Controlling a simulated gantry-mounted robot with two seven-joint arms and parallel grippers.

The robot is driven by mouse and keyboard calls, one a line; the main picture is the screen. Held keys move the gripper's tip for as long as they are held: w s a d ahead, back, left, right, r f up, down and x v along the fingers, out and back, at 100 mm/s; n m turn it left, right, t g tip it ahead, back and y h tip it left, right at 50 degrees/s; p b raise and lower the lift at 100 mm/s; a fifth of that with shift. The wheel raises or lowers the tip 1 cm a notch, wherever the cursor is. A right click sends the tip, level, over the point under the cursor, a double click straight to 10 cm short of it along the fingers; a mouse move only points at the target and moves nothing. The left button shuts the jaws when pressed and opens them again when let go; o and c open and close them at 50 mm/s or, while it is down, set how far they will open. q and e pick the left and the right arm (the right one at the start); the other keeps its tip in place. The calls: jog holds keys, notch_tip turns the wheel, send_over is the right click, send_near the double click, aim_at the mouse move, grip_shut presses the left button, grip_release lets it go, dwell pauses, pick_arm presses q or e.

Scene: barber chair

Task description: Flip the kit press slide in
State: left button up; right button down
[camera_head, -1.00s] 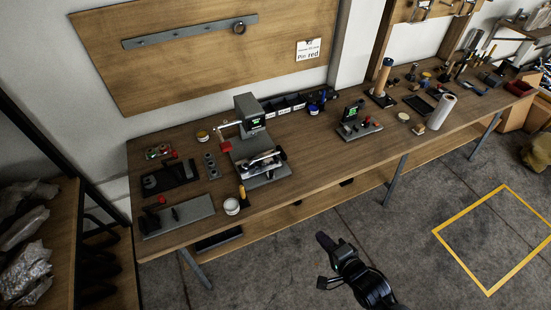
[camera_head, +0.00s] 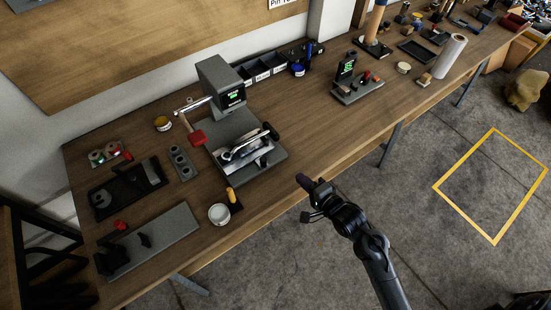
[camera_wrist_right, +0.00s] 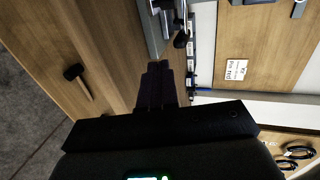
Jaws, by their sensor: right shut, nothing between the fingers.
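The kit press (camera_head: 224,95) stands on the wooden bench, with a grey head, a small lit green display and a lever with a red knob (camera_head: 197,138). A slide carrying a silver part (camera_head: 246,148) sits on the grey base at its front, with a black knob (camera_head: 270,131) at its right end. My right gripper (camera_head: 305,182) is shut and empty, in front of the bench edge and to the right of the press, apart from it. In the right wrist view the fingers (camera_wrist_right: 157,82) are together, with part of the press beyond them. My left gripper is not in view.
A black tray (camera_head: 127,189) and a grey plate (camera_head: 150,240) lie left. A small fixture (camera_head: 356,87) stands right.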

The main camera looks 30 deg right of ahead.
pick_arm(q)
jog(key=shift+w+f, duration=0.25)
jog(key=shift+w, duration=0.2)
pick_arm(e)
jog(key=shift+w+f, duration=0.15)
jog(key=shift+w, duration=0.25)
jog(key=shift+w, duration=0.1)
jog(key=b, duration=0.3)
send_near(271, 150)
jog(key=x, duration=0.5)
jog(key=shift+w+f, duration=0.1)
jog(key=shift+f, duration=0.05)
jog(key=shift+w+a+b, duration=0.1)
jog(key=shift+w+b, duration=0.2)
jog(key=shift+w, duration=0.25)
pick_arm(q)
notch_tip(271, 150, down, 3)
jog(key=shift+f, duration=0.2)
